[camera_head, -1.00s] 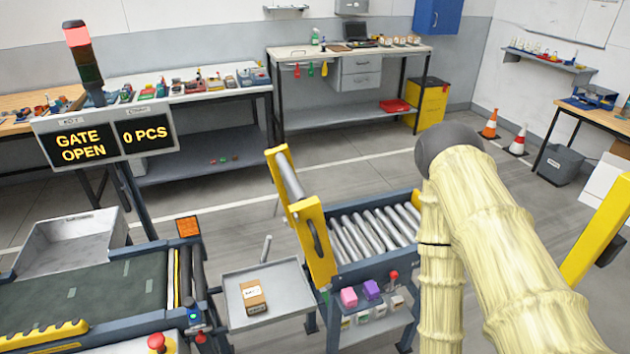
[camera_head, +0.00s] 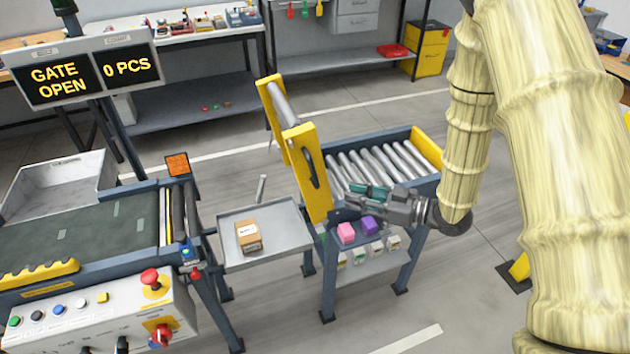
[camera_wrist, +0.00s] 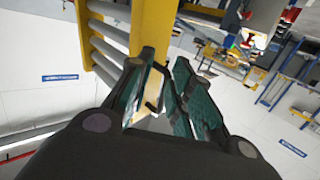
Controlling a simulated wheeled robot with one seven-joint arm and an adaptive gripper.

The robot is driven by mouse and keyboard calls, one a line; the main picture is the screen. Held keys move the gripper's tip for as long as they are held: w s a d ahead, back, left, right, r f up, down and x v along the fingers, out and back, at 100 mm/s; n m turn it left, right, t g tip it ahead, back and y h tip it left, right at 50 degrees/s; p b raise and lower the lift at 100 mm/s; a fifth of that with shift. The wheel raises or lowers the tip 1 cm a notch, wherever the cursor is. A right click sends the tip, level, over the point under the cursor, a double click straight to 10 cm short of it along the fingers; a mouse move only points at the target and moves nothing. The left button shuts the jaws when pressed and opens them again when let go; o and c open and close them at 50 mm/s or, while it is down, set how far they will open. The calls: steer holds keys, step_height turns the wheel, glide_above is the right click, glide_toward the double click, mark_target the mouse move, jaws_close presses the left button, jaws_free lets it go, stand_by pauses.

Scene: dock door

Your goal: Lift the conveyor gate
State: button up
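The conveyor gate (camera_head: 312,172) is a yellow frame with grey rollers, tilted up steeply at the left end of the roller conveyor (camera_head: 382,162). A dark handle (camera_head: 308,168) sits on its near yellow side; a dark hooked bar, seemingly this handle, shows between my fingers in the wrist view (camera_wrist: 155,90). My gripper (camera_head: 350,195), with teal finger pads, is just right of the gate, above the conveyor's near edge. In the wrist view its fingers (camera_wrist: 162,82) are apart. I cannot tell whether they touch the handle.
A display (camera_head: 85,72) reads "GATE OPEN" and "0 PCS". A tray (camera_head: 285,225) with a brown box (camera_head: 249,237) lies between the belt conveyor (camera_head: 90,235) and the gate. Pink (camera_head: 347,232) and purple (camera_head: 370,224) blocks sit below my gripper.

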mark_target(314, 175)
step_height(314, 175, up, 6)
steer(key=n+g+y, duration=0.3)
steer(key=x, duration=0.3)
steer(key=p+x, duration=0.1)
steer(key=x, duration=0.3)
steer(key=s+p+x, duration=0.1)
steer(key=x, duration=0.2)
steer(key=shift+w+a, duration=0.15)
steer(key=shift+a, duration=0.25)
steer(key=shift+c, duration=0.3)
jaws_close()
